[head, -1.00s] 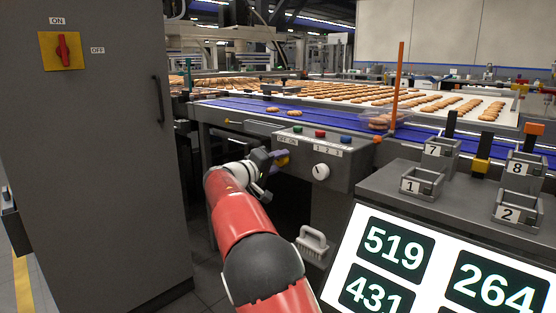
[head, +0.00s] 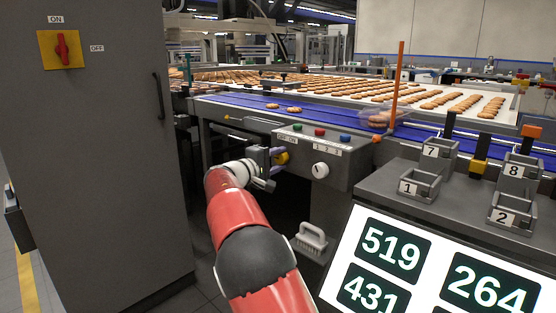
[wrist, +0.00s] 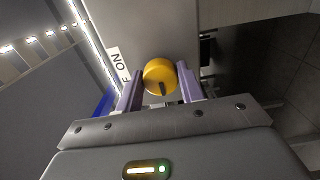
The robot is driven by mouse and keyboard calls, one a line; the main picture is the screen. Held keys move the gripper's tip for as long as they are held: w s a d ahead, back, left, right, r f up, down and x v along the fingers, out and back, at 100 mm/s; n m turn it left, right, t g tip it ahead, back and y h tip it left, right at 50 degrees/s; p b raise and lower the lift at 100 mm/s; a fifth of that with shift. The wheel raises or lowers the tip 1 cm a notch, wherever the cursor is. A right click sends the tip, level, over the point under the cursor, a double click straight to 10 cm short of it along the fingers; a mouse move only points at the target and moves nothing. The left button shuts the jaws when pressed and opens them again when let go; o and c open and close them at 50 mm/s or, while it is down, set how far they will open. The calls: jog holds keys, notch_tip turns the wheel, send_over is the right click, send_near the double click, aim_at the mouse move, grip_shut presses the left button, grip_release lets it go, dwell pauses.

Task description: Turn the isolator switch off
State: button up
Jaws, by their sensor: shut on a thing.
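The isolator switch (head: 62,48) is a red handle on a yellow plate on the grey cabinet at the left in the head view. Its handle stands upright toward the ON label (head: 56,19); the OFF label (head: 97,48) is to its right. My gripper (head: 281,158) is away from it, at the left end of the conveyor control box. In the wrist view my gripper (wrist: 160,84) has its two purple fingers shut on the sides of a round yellow knob (wrist: 160,74). A partly hidden ON/OFF label (wrist: 118,63) is beside this knob.
The control box (head: 345,165) also carries coloured buttons and a white dial (head: 320,171). A blue conveyor (head: 245,105) with biscuits runs behind it. Numbered holders (head: 419,185) and a number display (head: 440,262) are at the right.

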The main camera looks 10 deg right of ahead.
jog(key=o, duration=1)
jog(key=shift+a, duration=0.1)
jog(key=b+v, duration=0.1)
jog(key=v, duration=0.6)
jog(key=shift+s+a, duration=0.25)
